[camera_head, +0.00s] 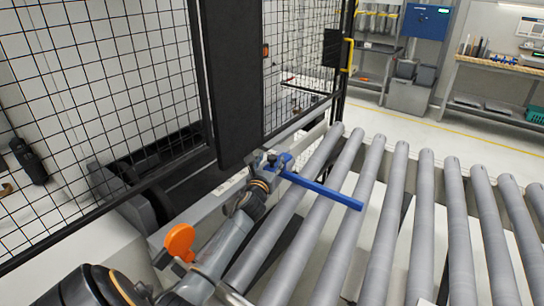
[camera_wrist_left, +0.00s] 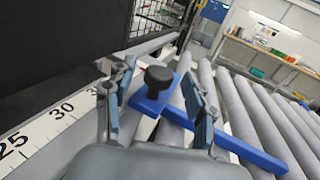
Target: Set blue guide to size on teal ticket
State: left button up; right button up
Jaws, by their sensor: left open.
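The blue guide (camera_head: 325,192) is a long bar lying across the rollers at the near side of the dark panel. In the left wrist view, the guide (camera_wrist_left: 245,150) carries a black knob (camera_wrist_left: 158,77) on its blue block. My left gripper (camera_head: 266,165) is at the guide's panel-side end. In the wrist view the left gripper (camera_wrist_left: 155,85) is open, with the knob showing between its fingers; I cannot tell whether they touch it. A white scale (camera_wrist_left: 42,125) shows 25 and 30 beside the guide. I see no teal ticket. My right gripper is not in view.
Grey rollers (camera_head: 400,190) fill the middle and right. A dark panel (camera_head: 228,85) and black mesh fence (camera_head: 90,70) stand at the left. An orange disc (camera_head: 180,242) is beside my left arm. Shelving benches (camera_head: 495,75) stand far back beyond clear floor.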

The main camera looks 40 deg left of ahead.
pick_arm(q)
jog(key=shift+w+a, duration=0.3)
jog(key=shift+w, duration=0.2)
jog(key=shift+w+a, duration=0.15)
jog(key=shift+w, duration=0.15)
jog(key=shift+w+a, duration=0.15)
jog(key=shift+w, duration=0.2)
jog(key=shift+c, duration=1)
jog(key=c, duration=0.7)
grip_shut()
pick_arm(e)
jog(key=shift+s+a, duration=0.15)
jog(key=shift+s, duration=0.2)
